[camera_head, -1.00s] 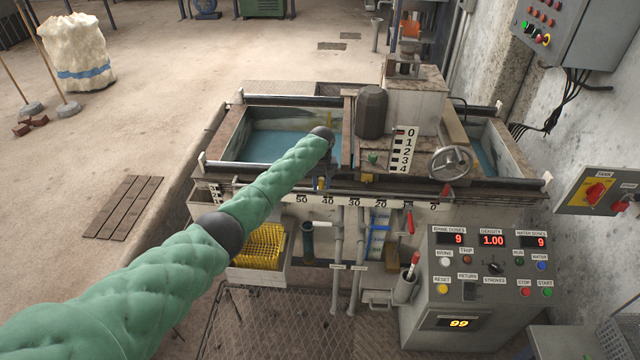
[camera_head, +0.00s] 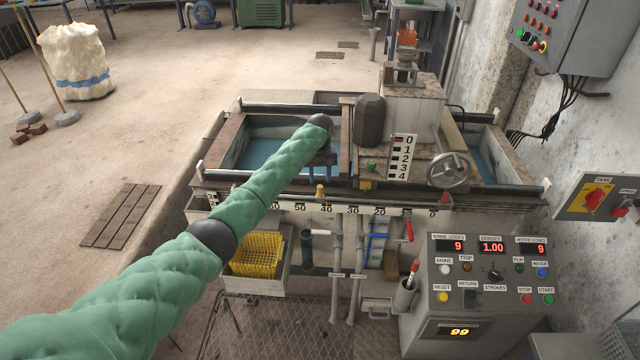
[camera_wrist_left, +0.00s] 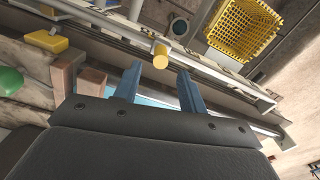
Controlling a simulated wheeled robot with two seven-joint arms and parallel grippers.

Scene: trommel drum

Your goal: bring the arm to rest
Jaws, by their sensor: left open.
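My left arm (camera_head: 260,195), in a green quilted sleeve, reaches from the lower left over the front of the water-filled tank (camera_head: 262,150). Its gripper (camera_head: 322,170) is over the tank's front side, small and partly hidden by the wrist in the head view. In the left wrist view the two blue fingers (camera_wrist_left: 158,90) are spread apart with nothing between them. A yellow knob (camera_wrist_left: 161,56) shows just beyond the fingers; in the head view it is on the front rail (camera_head: 320,192). My right gripper is not in view.
A numbered scale (camera_head: 403,157) and a handwheel (camera_head: 448,171) stand right of the arm. A yellow basket (camera_head: 257,253) sits below the front rail. The control console (camera_head: 490,275) is at the lower right. Open floor (camera_head: 150,120) lies to the left.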

